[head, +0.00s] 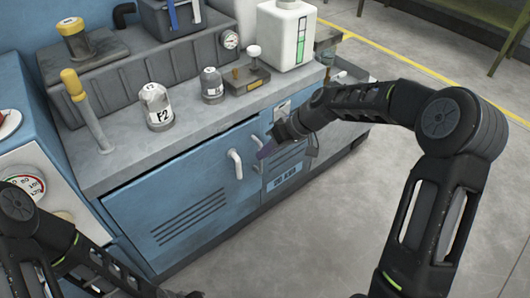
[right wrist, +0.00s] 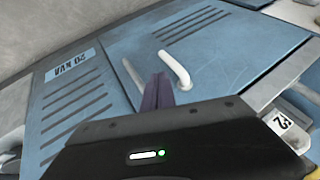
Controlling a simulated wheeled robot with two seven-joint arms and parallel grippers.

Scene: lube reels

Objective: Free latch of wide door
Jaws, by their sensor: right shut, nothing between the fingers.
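The wide blue door (head: 185,205) with slanted vents is on the left of the cabinet front. Its white bent handle (head: 234,163) is near its right edge, and this handle also shows in the right wrist view (right wrist: 177,66). A narrow blue door (head: 285,172) with a label stands to the right, with its own white handle (head: 255,142). My right gripper (head: 266,152) is shut and empty, its purple fingers in front of the doors near both handles. In the right wrist view the fingertips (right wrist: 158,90) appear close beside the wide door's handle; contact cannot be told. My left gripper is out of view.
The grey countertop (head: 190,135) above holds a bottle marked F2 (head: 156,108), a smaller grey bottle (head: 211,86), a white container (head: 287,36) and a yellow-topped lever (head: 87,110). A gauge panel (head: 30,190) stands at left. Floor in front (head: 300,235) is clear.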

